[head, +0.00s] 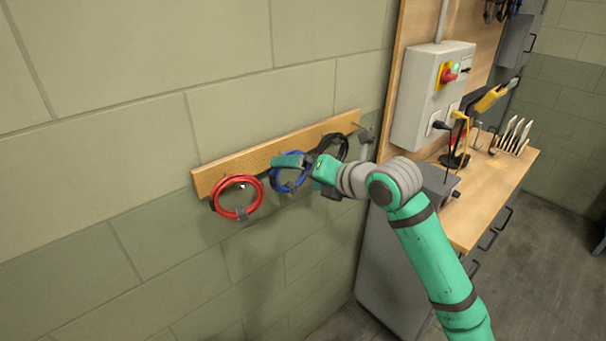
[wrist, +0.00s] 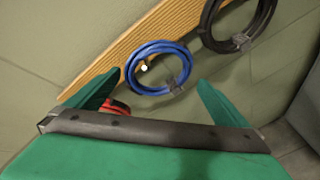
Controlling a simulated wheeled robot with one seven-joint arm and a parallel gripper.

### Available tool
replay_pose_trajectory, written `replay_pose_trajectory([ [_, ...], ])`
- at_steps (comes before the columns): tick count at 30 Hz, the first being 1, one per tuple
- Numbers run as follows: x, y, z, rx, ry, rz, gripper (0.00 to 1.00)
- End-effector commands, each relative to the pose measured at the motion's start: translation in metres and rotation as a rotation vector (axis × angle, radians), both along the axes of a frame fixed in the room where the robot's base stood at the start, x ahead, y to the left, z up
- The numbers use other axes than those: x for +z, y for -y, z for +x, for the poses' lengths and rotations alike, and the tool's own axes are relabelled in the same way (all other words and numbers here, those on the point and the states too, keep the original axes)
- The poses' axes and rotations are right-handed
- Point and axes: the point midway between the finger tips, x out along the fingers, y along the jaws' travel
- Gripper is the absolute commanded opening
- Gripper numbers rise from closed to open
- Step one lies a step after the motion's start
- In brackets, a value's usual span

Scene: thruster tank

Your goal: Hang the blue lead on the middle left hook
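The blue lead (head: 290,184) is a coiled loop hanging at the wooden hook rail (head: 280,152), between a red coil and a black coil. In the wrist view the blue lead (wrist: 159,66) hangs around a small bright hook tip (wrist: 144,67), with a grey tie at its lower right. My gripper (head: 300,170) is in front of the rail by the blue lead and partly covers it in the head view. In the wrist view its two green fingers (wrist: 160,92) are wide apart with nothing between their tips. The blue lead lies beyond them.
A red coil (head: 236,212) hangs on the rail at the left, and a black coil (head: 338,146) at the right. A grey switch box (head: 433,95) is on the board to the right. Below it, a wooden bench (head: 497,190) holds tools. The wall left of the rail is clear.

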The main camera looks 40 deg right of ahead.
Motion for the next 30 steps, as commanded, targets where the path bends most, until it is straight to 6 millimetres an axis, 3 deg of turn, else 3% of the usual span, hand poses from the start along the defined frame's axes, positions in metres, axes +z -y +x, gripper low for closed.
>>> replay_pose_trajectory([
  [5, 0.005, 0.001, -0.009, 0.000, 0.001, 0.000, 1.00],
  [21, 0.040, 0.008, -0.089, -0.001, 0.001, 0.000, 1.00],
  [30, 0.044, 0.008, -0.099, 0.001, -0.001, 0.000, 1.00],
])
